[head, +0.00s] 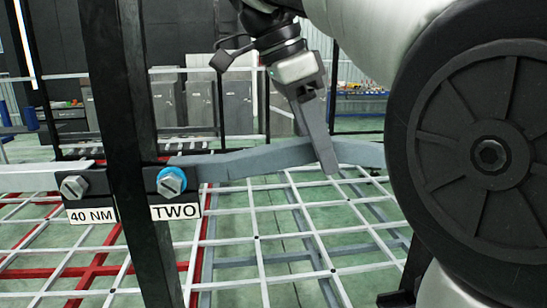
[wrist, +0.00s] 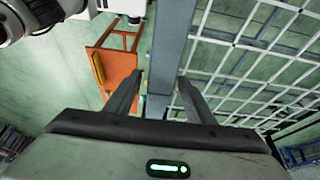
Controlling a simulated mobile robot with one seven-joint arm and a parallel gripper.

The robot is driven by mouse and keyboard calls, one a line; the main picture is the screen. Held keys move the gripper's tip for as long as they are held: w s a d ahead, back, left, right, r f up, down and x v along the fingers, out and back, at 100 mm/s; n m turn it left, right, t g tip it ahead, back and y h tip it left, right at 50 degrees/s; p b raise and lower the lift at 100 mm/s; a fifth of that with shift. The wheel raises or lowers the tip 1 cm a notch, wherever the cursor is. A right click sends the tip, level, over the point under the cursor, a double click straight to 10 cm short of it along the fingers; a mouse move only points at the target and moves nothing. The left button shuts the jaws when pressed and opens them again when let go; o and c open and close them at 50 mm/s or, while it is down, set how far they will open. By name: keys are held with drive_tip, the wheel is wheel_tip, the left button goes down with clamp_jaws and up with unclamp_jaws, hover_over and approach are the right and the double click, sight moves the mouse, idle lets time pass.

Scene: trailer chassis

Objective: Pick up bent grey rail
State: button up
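A gap shows beside the left finger; the right finger is close to the rail's edge, and contact cannot be told.
A black upright post (head: 125,120) stands at left, with a bolted bracket labelled "40 NM" and "TWO" (head: 175,212). White grid bars (head: 290,210) and red bars lie below the rail. An orange stand (wrist: 112,65) shows left of the rail in the wrist view.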

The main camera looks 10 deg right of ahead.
clamp_jaws()
drive_tip(key=shift+r, duration=0.1)
drive_tip(key=shift+d+r, duration=0.1)
